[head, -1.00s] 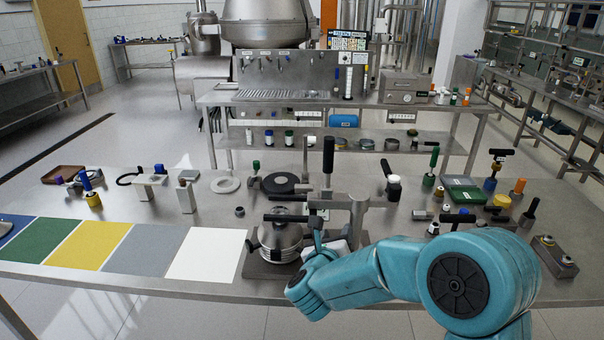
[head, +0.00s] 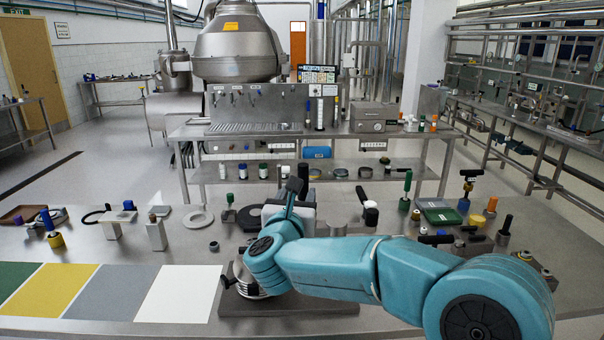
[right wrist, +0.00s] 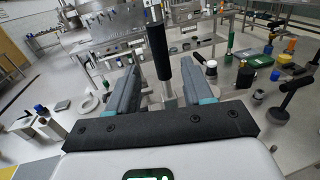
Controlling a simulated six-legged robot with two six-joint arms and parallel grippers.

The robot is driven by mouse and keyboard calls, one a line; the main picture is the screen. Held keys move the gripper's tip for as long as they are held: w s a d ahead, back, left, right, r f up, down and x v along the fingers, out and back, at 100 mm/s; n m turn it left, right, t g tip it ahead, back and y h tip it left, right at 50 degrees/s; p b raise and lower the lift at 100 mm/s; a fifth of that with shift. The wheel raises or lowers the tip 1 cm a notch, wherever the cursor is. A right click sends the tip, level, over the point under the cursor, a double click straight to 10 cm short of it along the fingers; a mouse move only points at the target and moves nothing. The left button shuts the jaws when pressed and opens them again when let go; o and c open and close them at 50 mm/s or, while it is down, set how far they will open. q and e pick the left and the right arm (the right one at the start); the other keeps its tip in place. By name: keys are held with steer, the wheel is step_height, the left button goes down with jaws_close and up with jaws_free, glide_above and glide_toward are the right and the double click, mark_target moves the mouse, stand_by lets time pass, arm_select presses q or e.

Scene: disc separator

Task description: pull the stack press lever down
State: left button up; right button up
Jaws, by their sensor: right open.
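The press lever's black grip (right wrist: 157,50) stands upright in the right wrist view. It lies between my right gripper's (right wrist: 159,68) two spread fingers as seen from the wrist, with a metal shaft below it. I cannot tell whether the fingers touch it. In the head view the top of the black grip (head: 303,172) shows just above my right gripper (head: 291,195), and my arm hides most of the press. The press base (head: 290,303) and the edge of the metal disc stack (head: 243,284) show below my forearm. My left gripper is not in view.
White (head: 177,294), grey and yellow mats lie left of the press. A grey ring (head: 198,221) and small stands are at the left back. A steel shelf bench stands behind.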

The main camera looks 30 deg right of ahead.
mark_target(303, 196)
steer(key=p+x, duration=0.2)
steer(key=x, duration=0.6)
steer(key=shift+p, duration=0.35)
steer(key=shift+w+d, duration=0.35)
jaws_close()
steer(key=shift+f, duration=0.1)
